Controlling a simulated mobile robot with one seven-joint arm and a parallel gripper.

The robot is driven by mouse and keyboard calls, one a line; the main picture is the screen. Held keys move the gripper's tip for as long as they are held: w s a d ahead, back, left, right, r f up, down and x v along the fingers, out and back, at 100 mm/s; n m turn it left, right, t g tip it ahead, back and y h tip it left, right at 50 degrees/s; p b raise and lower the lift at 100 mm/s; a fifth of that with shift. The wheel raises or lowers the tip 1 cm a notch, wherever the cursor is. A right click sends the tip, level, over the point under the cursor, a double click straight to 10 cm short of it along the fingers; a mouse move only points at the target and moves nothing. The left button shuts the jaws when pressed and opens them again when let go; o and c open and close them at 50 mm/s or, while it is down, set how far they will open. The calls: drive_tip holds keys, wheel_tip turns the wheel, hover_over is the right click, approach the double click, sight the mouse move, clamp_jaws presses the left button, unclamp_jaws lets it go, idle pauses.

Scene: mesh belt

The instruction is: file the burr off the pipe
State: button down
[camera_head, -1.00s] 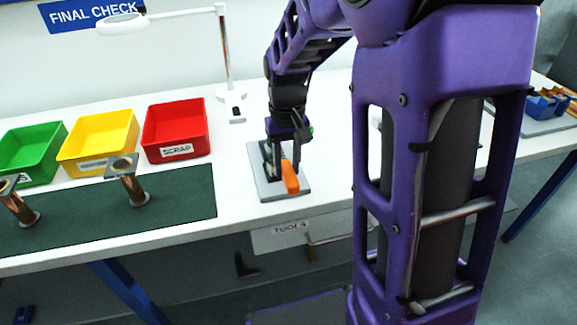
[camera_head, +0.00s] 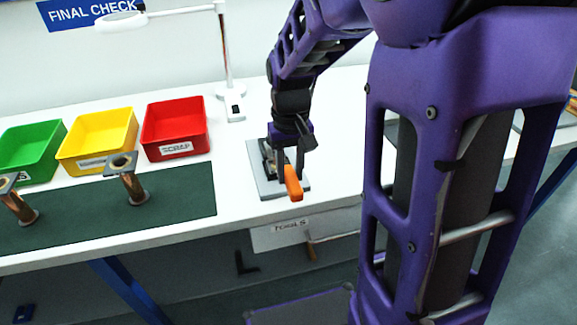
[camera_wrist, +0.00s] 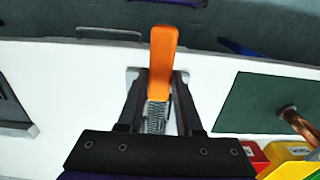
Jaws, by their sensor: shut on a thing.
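A file with an orange handle (camera_head: 293,184) is between the fingers of my gripper (camera_head: 290,160), over a grey plate (camera_head: 262,186) on the white table. In the wrist view my gripper (camera_wrist: 160,85) is shut on the file, and its orange handle (camera_wrist: 163,55) points away from the wrist. A ridged metal part shows between the fingers. A copper pipe with a square flange (camera_head: 134,188) stands tilted on the green mat, and a second pipe (camera_head: 20,208) is at the left edge. In the wrist view one pipe (camera_wrist: 296,122) shows at the right. No burr can be made out.
Green (camera_head: 30,150), yellow (camera_head: 98,140) and red (camera_head: 175,130) bins stand behind the green mat (camera_head: 185,200). The red one is labelled SCRAP. A white lamp (camera_head: 228,70) stands near the arm. The table (camera_head: 335,180) right of the plate is clear.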

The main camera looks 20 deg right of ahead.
drive_tip(key=shift+s, duration=0.9)
drive_tip(key=shift+w+p, duration=0.5)
drive_tip(key=shift+w, duration=2.1)
drive_tip(key=shift+s+f, duration=0.1)
drive_tip(key=shift+s, duration=2.55)
drive_tip(key=shift+r, duration=3.55)
drive_tip(key=shift+w+d+f, duration=0.1)
